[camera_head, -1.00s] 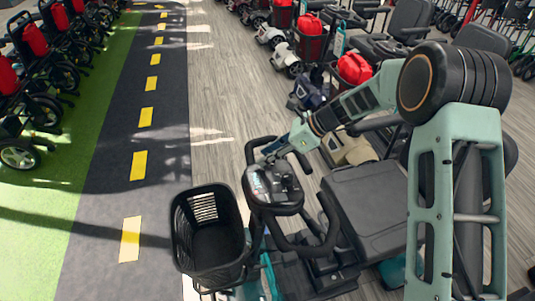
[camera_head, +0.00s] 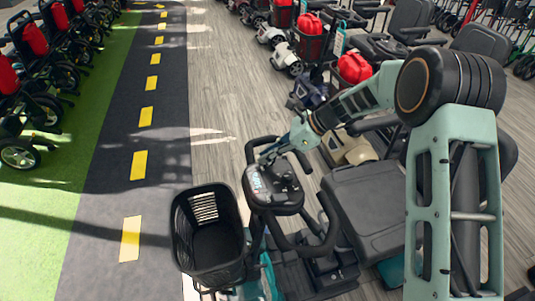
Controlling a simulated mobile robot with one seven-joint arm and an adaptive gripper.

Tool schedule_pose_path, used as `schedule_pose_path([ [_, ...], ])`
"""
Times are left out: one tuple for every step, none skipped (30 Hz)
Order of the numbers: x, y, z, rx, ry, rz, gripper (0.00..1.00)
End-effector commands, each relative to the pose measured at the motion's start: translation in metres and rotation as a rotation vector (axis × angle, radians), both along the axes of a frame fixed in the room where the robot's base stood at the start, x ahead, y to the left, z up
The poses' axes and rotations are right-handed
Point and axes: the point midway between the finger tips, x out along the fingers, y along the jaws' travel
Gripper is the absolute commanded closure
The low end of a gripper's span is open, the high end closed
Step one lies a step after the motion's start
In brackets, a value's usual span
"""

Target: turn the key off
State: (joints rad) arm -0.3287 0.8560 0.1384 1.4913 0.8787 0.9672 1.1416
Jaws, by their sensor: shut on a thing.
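The scooter's control console (camera_head: 274,186) sits at the middle of the view, on the steering column behind the black basket. It has a small lit panel on its left side and looped black handlebars around it. My gripper (camera_head: 265,159) reaches down from the upper right to the console's far edge. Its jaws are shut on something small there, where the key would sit. The key itself is too small and too covered by my gripper to make out, so its turn position cannot be told.
The black basket (camera_head: 208,238) stands in front of the console, and the scooter's dark seat (camera_head: 372,205) lies to its right. More scooters with red bags (camera_head: 354,68) line the upper right. Wheeled chairs stand at far left. The grey floor between is clear.

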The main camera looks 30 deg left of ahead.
Motion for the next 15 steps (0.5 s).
schedule_pose_path([
  [0.0009,0.0,0.0004,0.003,-0.003,0.022,1.0],
  [0.0003,0.0,0.0003,0.005,-0.004,0.039,1.0],
  [0.0003,-0.0001,-0.0001,0.007,-0.008,0.065,1.0],
  [0.0,-0.0001,0.0001,0.01,-0.01,0.085,1.0],
  [0.0002,-0.0002,0.0002,0.012,-0.014,0.108,1.0],
  [-0.0003,-0.0002,-0.0003,0.016,-0.016,0.139,1.0],
  [-0.0005,-0.0006,-0.0002,0.019,-0.019,0.164,1.0],
  [-0.0002,-0.0005,-0.0001,0.022,-0.023,0.19,1.0],
  [-0.0006,-0.0009,-0.0008,0.025,-0.027,0.226,1.0],
  [-0.0011,-0.001,-0.0005,0.029,-0.03,0.254,1.0],
  [-0.0012,-0.001,-0.0008,0.031,-0.033,0.282,1.0],
  [-0.0016,-0.0011,-0.0009,0.035,-0.039,0.321,1.0],
  [-0.0017,-0.001,-0.0008,0.039,-0.042,0.348,1.0],
  [-0.0023,-0.0014,-0.0012,0.041,-0.044,0.378,1.0],
  [-0.0025,-0.0015,-0.0009,0.046,-0.049,0.415,1.0],
])
